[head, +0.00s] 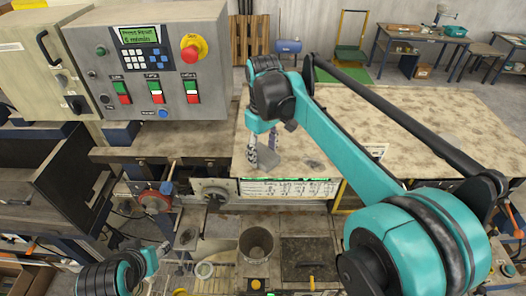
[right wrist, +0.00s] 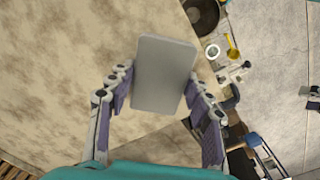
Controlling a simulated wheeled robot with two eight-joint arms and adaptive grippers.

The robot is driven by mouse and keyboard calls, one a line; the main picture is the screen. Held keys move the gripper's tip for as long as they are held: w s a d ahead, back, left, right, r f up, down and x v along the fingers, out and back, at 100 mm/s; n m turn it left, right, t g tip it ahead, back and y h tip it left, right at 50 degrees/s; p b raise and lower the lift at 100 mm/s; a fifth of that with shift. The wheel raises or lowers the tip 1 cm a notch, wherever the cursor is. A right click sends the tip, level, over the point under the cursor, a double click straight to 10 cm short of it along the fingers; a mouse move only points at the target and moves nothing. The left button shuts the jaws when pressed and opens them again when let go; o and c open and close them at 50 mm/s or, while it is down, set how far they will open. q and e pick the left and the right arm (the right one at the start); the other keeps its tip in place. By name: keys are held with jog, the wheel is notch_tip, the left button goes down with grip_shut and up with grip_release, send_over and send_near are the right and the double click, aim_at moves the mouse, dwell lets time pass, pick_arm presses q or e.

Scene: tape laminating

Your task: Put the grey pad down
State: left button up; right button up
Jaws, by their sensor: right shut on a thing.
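The grey pad (right wrist: 163,72) is a flat, rounded rectangular block. It sits between the two fingers of my right gripper (right wrist: 158,82) in the right wrist view, its far end sticking out past the fingertips. In the head view my right gripper (head: 262,148) points down over the left front part of the patterned table (head: 420,130), with the pad (head: 268,160) at its fingertips. I cannot tell whether the pad touches the tabletop. My left gripper (head: 152,262) is low at the bottom left of the head view, away from the pad; its fingers are not clear.
A control panel (head: 150,65) with a screen and a red button stands at the left. Below the table's front edge are a grey cylindrical container (head: 256,243) and machine parts. The table right of the pad is mostly bare, under my right arm.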

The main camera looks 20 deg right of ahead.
aim_at(263, 153)
jog(key=o, duration=0.9)
jog(key=shift+o, duration=0.5)
jog(key=shift+w+f, duration=0.1)
notch_tip(263, 153, up, 12)
jog(key=s+d+f+m+t, duration=0.1)
jog(key=s+f+m+t, duration=0.2)
jog(key=s+f, duration=0.5)
jog(key=s+d+f+m+t, duration=0.1)
jog(key=s+f+t, duration=0.3)
jog(key=s+f, duration=0.5)
notch_tip(263, 153, down, 4)
jog(key=shift+d+f+m, duration=0.25)
jog(key=shift+d+m, duration=0.15)
jog(key=shift+m, duration=0.5)
